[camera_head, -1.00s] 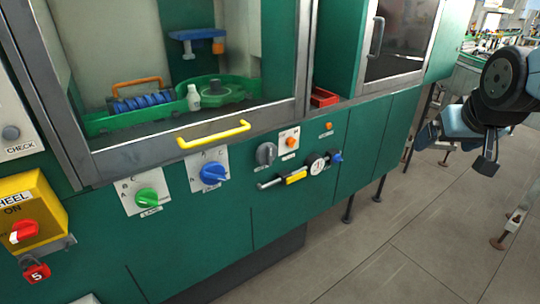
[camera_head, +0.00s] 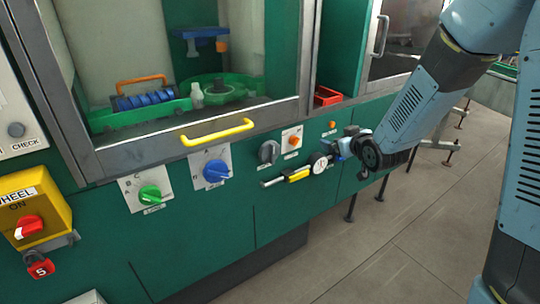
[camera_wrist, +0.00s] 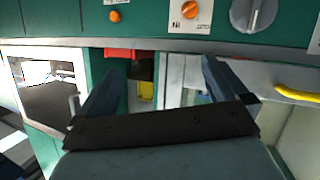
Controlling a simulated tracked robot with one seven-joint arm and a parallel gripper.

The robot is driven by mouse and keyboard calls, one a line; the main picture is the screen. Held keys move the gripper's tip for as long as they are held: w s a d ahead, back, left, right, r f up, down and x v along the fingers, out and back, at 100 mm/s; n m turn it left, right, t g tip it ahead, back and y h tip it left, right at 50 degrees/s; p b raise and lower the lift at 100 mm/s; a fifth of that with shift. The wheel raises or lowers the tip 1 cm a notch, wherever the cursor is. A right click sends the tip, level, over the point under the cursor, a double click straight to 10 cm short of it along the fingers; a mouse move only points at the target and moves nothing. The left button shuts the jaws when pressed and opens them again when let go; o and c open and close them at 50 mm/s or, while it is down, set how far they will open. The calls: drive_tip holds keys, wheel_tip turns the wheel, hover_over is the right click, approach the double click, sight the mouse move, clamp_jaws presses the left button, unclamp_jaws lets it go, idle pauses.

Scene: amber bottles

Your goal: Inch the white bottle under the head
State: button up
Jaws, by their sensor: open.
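The white bottle (camera_head: 197,95) stands upright inside the green machine, behind the framed front window and beside a round green fixture (camera_head: 222,92). A blue overhead part with an orange piece, possibly the head (camera_head: 222,45), hangs above and to the right of the bottle, not directly over it. My gripper (camera_head: 343,142) is outside the machine, right of the bottle, in front of the control panel near the gauge. In the wrist view my gripper (camera_wrist: 155,78) shows two spread fingers with nothing between them. The bottle cannot be made out there.
A yellow handle (camera_head: 218,132) crosses the window's lower frame. Green, blue and grey knobs and a gauge (camera_head: 319,162) with a yellow valve (camera_head: 297,173) stick out from the panel. A red bin (camera_head: 327,96) sits in an opening at right.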

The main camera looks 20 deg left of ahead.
drive_tip(key=s+a+f+n+y, duration=0.1)
drive_tip(key=a+f+n+y, duration=0.1)
drive_tip(key=a+f+y, duration=0.4)
drive_tip(key=n, duration=0.2)
approach(274, 157)
drive_tip(key=shift+y, duration=0.4)
drive_tip(key=x, duration=1.2)
drive_tip(key=shift+w+f, duration=0.3)
drive_tip(key=c, duration=0.6)
drive_tip(key=shift+c, duration=0.2)
drive_tip(key=shift+m, duration=0.6)
